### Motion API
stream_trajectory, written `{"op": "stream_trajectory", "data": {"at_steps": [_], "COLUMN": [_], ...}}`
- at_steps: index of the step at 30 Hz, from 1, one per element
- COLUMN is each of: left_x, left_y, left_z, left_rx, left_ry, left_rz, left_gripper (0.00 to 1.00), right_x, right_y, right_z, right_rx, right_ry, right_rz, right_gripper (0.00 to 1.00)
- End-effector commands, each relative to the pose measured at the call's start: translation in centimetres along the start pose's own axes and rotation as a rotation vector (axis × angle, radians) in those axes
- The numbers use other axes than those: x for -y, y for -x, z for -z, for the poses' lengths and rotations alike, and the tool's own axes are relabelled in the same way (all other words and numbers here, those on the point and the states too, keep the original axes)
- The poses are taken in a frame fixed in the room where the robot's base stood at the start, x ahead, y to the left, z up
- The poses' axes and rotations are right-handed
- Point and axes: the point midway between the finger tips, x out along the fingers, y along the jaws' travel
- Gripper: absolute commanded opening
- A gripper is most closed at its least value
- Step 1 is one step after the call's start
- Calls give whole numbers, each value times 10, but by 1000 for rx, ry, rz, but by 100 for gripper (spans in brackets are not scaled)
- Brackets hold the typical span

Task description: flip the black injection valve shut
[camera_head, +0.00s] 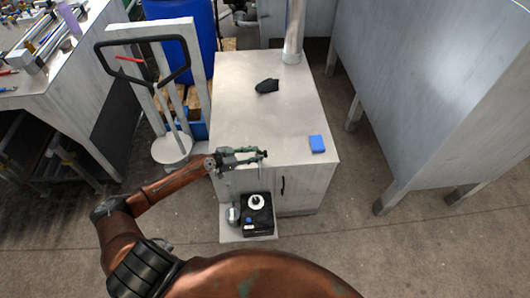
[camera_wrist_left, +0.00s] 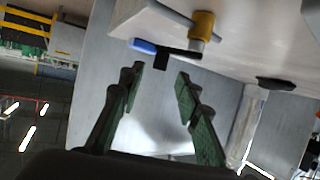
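My left gripper (camera_head: 263,155) is at the front edge of the grey cabinet top in the head view, pointing right. In the left wrist view its green fingers (camera_wrist_left: 160,80) are apart with nothing between them. Ahead of and above the fingertips, a yellow cylinder (camera_wrist_left: 203,26) shows with a black lever-like bar (camera_wrist_left: 178,53) and a blue handle-like piece (camera_wrist_left: 143,46) beside it. The black bar may be the injection valve; I cannot tell for sure. The fingers look apart from it. My right gripper is in neither view.
The grey cabinet top (camera_head: 245,115) holds a dark object (camera_head: 267,86) and a blue block (camera_head: 317,143). A black device (camera_head: 258,222) sits on a low ledge below. A hand truck (camera_head: 150,80) stands left. Bare floor (camera_head: 350,210) lies right.

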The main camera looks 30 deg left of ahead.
Motion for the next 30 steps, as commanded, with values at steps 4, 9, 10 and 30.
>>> {"op": "stream_trajectory", "data": {"at_steps": [4, 9, 10, 30], "left_x": [0, 0, 0, -1], "left_y": [-26, -48, -50, -57], "left_z": [3, 1, 1, 0], "left_rx": [-3, -2, -2, 0], "left_ry": [0, 2, 2, 1], "left_rz": [0, 0, 0, -1], "left_gripper": [31, 31, 31, 12], "right_x": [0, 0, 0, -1], "right_y": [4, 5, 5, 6], "right_z": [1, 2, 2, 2], "right_rx": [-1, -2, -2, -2], "right_ry": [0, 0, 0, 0], "right_rz": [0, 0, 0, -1], "right_gripper": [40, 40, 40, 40]}}
